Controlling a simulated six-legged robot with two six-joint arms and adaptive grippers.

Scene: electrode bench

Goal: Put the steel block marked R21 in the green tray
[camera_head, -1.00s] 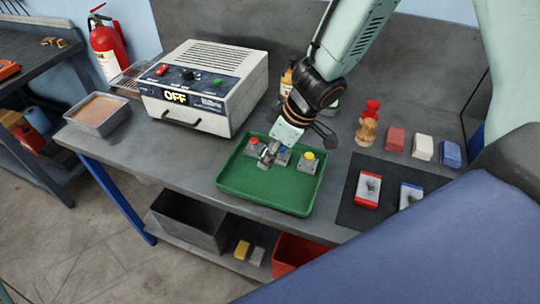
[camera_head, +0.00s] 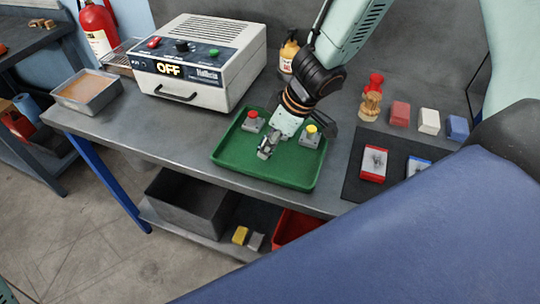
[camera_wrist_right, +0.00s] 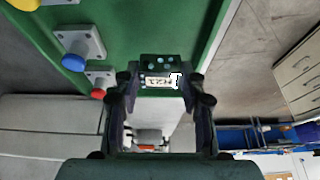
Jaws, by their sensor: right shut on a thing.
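The green tray (camera_head: 225,158) stands on the bench in front of the OFF box; it also shows in the wrist view (camera_wrist_right: 150,25). My right gripper (camera_head: 267,150), also in the wrist view (camera_wrist_right: 160,82), is shut on a small dark steel block (camera_wrist_right: 161,68). The block has a white label, upside down in the wrist view, that seems to read R21. In the head view the block (camera_head: 264,153) shows over the tray's left-middle part; I cannot tell if it touches the floor of the tray. My left gripper is not in view.
In the tray sit grey pieces with red (camera_head: 253,121), yellow (camera_head: 311,135) and blue (camera_wrist_right: 75,60) knobs; the blue one is hidden in the head view. The tray's front floor is clear. A dark mat (camera_head: 356,184) lies to the right, the OFF box (camera_head: 205,62) behind left.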

